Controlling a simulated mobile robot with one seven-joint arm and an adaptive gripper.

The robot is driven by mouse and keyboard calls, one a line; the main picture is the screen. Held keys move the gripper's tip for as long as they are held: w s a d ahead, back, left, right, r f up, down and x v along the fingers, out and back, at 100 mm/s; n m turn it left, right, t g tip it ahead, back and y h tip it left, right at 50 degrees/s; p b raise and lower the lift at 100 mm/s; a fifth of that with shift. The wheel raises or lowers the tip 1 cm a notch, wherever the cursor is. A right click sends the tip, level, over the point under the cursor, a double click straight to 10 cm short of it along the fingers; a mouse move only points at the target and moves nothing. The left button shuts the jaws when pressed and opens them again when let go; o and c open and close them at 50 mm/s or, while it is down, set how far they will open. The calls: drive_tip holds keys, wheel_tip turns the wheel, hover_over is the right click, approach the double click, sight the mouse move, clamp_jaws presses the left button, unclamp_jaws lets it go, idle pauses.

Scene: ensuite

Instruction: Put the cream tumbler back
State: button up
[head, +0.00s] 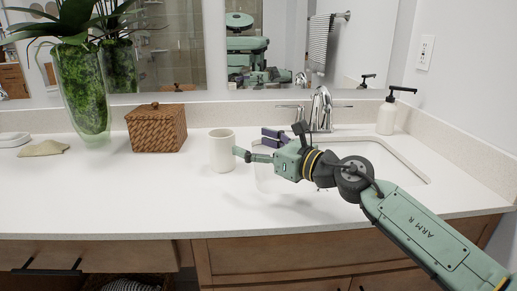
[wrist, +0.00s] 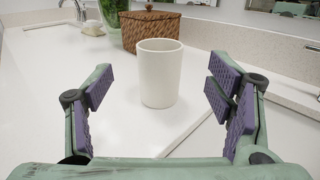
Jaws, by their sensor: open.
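The cream tumbler (head: 221,151) stands upright on the white counter, just left of the sink. My gripper (head: 255,146) is to its right, fingers pointing left toward it. In the wrist view the tumbler (wrist: 159,74) stands ahead, roughly centred between the spread purple pads of my gripper (wrist: 160,93). The gripper is open and empty. The tumbler appears beyond the fingertips, and I see no contact.
A wicker box (head: 156,128) stands behind and left of the tumbler. A glass vase with a plant (head: 82,90) and a folded cloth (head: 44,148) are farther left. The sink (head: 390,165), faucet (head: 320,108) and soap dispenser (head: 387,117) are right. The front-left counter is clear.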

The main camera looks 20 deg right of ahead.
drive_tip(key=shift+s+d, duration=0.2)
drive_tip(key=shift+s, duration=0.1)
